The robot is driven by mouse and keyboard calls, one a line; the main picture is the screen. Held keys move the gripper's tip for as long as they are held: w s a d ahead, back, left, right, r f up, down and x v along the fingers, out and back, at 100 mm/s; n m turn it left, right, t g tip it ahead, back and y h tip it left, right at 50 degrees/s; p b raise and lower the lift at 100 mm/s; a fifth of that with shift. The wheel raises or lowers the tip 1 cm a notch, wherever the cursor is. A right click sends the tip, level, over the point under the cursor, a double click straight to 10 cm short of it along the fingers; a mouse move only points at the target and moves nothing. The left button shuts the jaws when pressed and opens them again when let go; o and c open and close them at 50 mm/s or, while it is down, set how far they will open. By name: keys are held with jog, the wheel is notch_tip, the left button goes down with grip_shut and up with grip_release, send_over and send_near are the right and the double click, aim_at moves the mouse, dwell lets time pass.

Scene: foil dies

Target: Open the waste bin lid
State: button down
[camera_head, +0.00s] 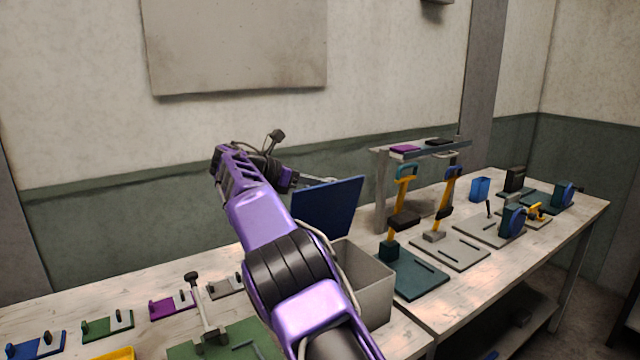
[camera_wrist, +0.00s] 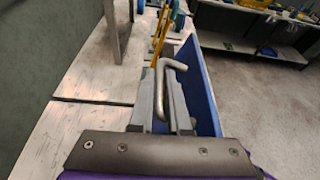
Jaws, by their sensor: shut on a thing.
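The waste bin (camera_head: 372,288) is a grey open-topped box on the bench, partly hidden behind my arm. Its blue lid (camera_head: 330,208) stands raised and steeply tilted above the bin's far side. In the wrist view the lid (camera_wrist: 207,88) is a long blue panel running away from me. A bent silver handle (camera_wrist: 172,65) stands beside the lid. My gripper (camera_wrist: 163,105) is shut on this handle. In the head view my gripper (camera_head: 305,183) is at the lid's upper left, its fingers small and partly hidden.
Small coloured fixtures (camera_head: 105,328) line the bench at left. A blue cup (camera_head: 480,188) stands farther right. The wall is close behind the bench.

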jog(key=shift+a+f, duration=0.2)
jog(key=shift+f, duration=0.2)
jog(key=c, duration=0.9)
grip_release()
jog(key=shift+r, duration=0.1)
